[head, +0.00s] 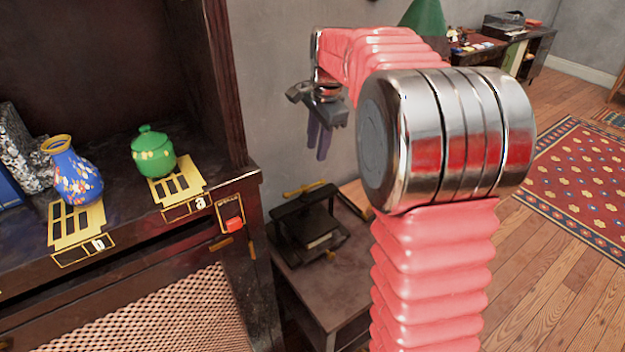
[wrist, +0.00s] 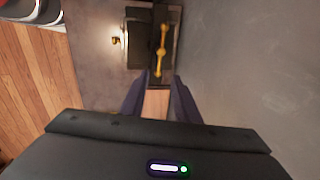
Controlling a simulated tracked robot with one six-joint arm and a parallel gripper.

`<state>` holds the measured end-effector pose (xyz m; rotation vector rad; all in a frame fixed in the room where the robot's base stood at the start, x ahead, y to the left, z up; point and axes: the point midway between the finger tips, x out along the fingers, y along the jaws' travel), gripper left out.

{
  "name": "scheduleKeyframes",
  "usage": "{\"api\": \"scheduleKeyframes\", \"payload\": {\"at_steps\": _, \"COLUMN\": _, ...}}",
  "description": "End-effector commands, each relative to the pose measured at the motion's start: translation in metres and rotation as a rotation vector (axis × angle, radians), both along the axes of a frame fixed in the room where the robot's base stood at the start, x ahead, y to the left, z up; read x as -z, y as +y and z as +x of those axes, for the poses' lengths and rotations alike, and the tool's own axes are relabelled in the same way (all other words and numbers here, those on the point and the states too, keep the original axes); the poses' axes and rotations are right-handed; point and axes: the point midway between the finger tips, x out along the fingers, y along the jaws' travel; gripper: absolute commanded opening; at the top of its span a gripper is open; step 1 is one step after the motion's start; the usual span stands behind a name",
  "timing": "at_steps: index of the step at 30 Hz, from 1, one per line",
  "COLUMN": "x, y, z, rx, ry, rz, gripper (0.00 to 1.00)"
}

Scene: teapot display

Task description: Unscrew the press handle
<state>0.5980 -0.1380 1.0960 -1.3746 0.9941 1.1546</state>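The press handle (head: 305,188) is a gold bar on top of a small black press (head: 312,228). The press stands on a low dark table against the wall. In the wrist view the handle (wrist: 161,52) runs along the top of the press, with a round knob in its middle. My gripper (head: 320,150) hangs above and slightly right of the press, fingers pointing down and apart from the handle. In the wrist view my gripper (wrist: 159,78) has its two fingers spread with nothing held between them. The handle lies past the fingertips. The handle's screw is hidden.
The dark cabinet (head: 215,60) at left holds a blue vase (head: 72,172) and a green lidded pot (head: 153,152). A red button (head: 233,224) is on its front edge. A wooden piece (head: 356,197) lies behind the press. The grey wall (head: 270,90) is close behind.

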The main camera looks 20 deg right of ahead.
Motion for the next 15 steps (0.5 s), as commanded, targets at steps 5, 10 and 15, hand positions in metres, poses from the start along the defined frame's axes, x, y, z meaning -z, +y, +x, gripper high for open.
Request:
{"api": "scheduleKeyframes", "payload": {"at_steps": 5, "x": 0.015, "y": 0.001, "z": 0.002, "rx": -0.001, "ry": 0.003, "rz": 0.000, "gripper": 0.29}}
{"api": "scheduleKeyframes", "payload": {"at_steps": 10, "x": 0.039, "y": 0.001, "z": 0.007, "rx": -0.001, "ry": 0.003, "rz": 0.000, "gripper": 0.29}}
{"api": "scheduleKeyframes", "payload": {"at_steps": 15, "x": 0.065, "y": 0.002, "z": 0.012, "rx": -0.001, "ry": 0.003, "rz": 0.000, "gripper": 0.29}}
